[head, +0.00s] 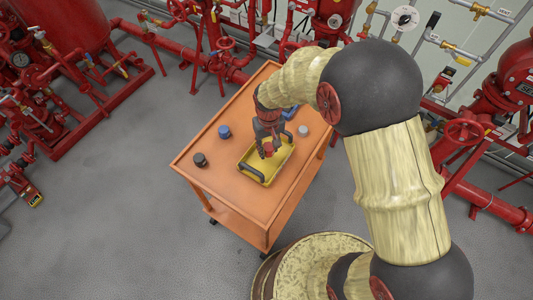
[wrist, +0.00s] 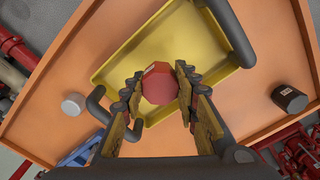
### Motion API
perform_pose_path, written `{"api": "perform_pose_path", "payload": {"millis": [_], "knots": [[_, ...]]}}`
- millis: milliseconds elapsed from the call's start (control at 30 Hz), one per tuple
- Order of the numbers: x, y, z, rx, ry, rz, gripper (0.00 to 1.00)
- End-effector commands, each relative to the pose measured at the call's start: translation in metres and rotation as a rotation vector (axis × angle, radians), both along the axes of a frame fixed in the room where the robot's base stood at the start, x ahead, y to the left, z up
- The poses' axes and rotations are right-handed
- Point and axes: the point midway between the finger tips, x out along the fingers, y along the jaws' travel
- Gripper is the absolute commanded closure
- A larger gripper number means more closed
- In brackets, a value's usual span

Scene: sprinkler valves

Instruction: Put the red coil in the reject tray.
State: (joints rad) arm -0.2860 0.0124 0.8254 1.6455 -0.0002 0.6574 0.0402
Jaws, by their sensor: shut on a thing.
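The red coil (head: 268,149) is held between the fingertips of my gripper (head: 267,151). In the wrist view the red coil (wrist: 159,84) sits between the two fingers of my gripper (wrist: 160,92), which are shut on its sides. A yellow tray (head: 260,178) with dark handles stands on the orange cart. The coil is over this tray, and the tray's bare yellow floor (wrist: 130,60) shows beyond it in the wrist view. I cannot tell exactly how high the coil is above the floor.
On the orange cart top (head: 225,170) stand a blue coil (head: 224,132), a black coil (head: 200,160) and a pale grey coil (head: 303,131). A blue object (head: 291,111) is partly hidden behind my gripper. Red pipes and valves stand beyond the cart.

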Motion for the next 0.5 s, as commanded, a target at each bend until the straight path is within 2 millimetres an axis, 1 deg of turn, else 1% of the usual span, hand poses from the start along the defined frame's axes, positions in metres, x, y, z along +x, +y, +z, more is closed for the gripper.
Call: {"api": "perform_pose_path", "payload": {"millis": [133, 200, 300, 367, 500], "knots": [[0.003, 0.008, -0.013, 0.0, 0.002, 0.003, 1.0], [0.002, 0.007, -0.025, -0.001, 0.004, 0.001, 1.0], [0.003, 0.007, -0.038, 0.0, 0.001, 0.001, 1.0], [0.003, 0.007, -0.04, 0.0, 0.0, 0.001, 1.0], [0.003, 0.007, -0.039, 0.0, 0.0, 0.001, 1.0]]}}
